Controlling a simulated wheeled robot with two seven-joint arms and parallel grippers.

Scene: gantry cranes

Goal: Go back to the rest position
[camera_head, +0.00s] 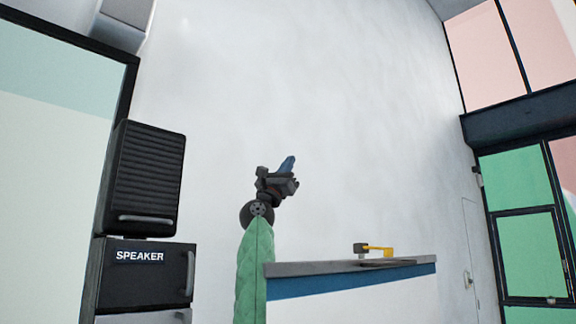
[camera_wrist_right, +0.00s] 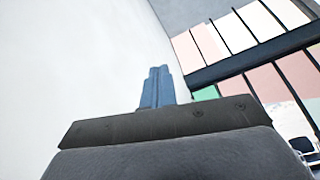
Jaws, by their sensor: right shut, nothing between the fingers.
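My right gripper (camera_head: 287,165) shows near the middle of the head view, raised in front of the pale wall at the end of my green-sleeved arm. Its blue fingers are together and hold nothing. In the right wrist view the blue fingers (camera_wrist_right: 158,86) stand side by side, closed, with only wall and windows beyond them. My left gripper is in neither view.
A counter (camera_head: 350,284) with a blue band stands right of my arm, with a small yellow and grey device (camera_head: 374,249) on top. Black speaker cabinets (camera_head: 140,180) are stacked at the left. Tall framed panels (camera_head: 520,180) are at the right. Space around the gripper looks clear.

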